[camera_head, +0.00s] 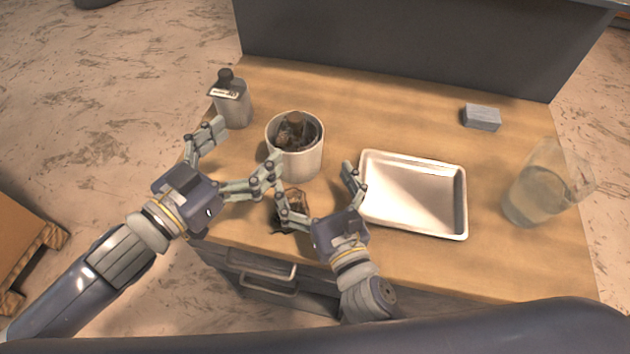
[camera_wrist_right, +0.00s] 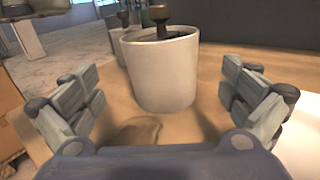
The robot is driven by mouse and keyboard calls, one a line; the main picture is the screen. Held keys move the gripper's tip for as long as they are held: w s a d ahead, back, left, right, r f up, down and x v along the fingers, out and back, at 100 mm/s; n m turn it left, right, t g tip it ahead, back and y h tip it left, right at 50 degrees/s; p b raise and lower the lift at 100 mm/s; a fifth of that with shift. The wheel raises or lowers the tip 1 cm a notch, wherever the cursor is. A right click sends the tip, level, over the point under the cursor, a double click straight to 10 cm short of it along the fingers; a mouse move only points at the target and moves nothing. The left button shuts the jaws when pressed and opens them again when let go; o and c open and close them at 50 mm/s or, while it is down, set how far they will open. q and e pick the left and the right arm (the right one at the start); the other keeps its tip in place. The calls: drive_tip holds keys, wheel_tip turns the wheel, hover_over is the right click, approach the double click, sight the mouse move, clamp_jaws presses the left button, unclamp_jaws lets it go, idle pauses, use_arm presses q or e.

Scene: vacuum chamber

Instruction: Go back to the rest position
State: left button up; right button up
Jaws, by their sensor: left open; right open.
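My left gripper (camera_head: 240,155) is open and empty above the table's left side, with one finger near the bottle and the other near the white pot. My right gripper (camera_head: 318,184) is open and empty near the table's front edge, left of the tray. In the right wrist view, the right gripper's fingers (camera_wrist_right: 160,95) stand wide apart, with the white pot (camera_wrist_right: 160,75) beyond them. The pot (camera_head: 305,157) stands upright and holds dark matter and a brown knobbed item (camera_head: 296,123). A brown object (camera_head: 296,203) lies between the two grippers, partly hidden by the fingers.
A white tray (camera_head: 463,205) lies empty right of my right gripper. A grey block (camera_head: 481,118) and a glass beaker of liquid (camera_head: 537,195) are at the right. Table space (camera_head: 370,110) behind the tray is clear.

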drive_tip(key=shift+s+d, duration=0.15)
drive_tip(key=shift+s, duration=0.3)
